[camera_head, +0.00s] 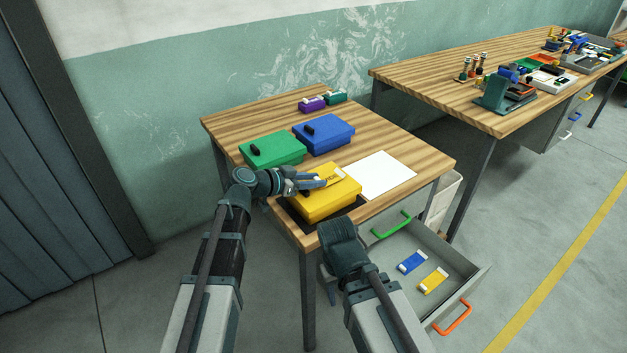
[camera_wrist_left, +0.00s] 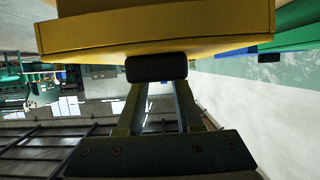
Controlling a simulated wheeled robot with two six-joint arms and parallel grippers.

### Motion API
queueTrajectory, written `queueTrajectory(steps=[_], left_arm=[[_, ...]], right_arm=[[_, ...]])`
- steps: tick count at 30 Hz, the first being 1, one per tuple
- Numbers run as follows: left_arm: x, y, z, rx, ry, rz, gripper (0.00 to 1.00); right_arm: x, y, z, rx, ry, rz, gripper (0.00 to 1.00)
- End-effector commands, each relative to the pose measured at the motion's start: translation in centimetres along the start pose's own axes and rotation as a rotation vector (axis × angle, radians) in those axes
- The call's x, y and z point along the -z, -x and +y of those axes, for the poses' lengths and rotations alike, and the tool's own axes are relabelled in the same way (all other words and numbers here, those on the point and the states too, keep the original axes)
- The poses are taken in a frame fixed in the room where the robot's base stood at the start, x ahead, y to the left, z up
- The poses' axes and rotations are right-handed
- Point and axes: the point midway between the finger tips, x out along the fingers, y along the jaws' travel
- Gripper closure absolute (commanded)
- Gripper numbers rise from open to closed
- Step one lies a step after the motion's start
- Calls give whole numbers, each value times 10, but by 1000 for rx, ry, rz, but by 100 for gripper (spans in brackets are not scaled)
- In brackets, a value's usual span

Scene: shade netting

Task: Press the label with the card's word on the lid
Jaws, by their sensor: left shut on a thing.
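A yellow box (camera_head: 326,205) stands at the front of the near table, and its yellow lid also fills the top of the left wrist view (camera_wrist_left: 160,30). Dark marks show on its top, too small to read. My left gripper (camera_head: 312,182) is at the lid, shut on its black handle (camera_wrist_left: 156,68). A white sheet (camera_head: 383,176) lies flat to the right of the box; I can read no word on it. A blue label (camera_head: 412,262) and a yellow label (camera_head: 433,280) lie in the open drawer. My right gripper (camera_head: 340,234) is near the table's front edge; its fingers are hidden.
A green box (camera_head: 272,150) and a blue box (camera_head: 324,135), both with black handles, stand behind the yellow one. Small purple (camera_head: 312,104) and teal (camera_head: 336,96) items are at the back. The drawer (camera_head: 470,285) juts out at right. Another cluttered table (camera_head: 440,82) stands beyond.

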Motion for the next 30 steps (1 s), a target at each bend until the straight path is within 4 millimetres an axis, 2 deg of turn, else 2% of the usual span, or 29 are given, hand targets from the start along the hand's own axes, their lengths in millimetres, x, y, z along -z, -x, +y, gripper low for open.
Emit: queueTrajectory(steps=[30], left_arm=[[-6,-2,0,0,0,0,100]], right_arm=[[0,-6,-1,0,0,0,50]])
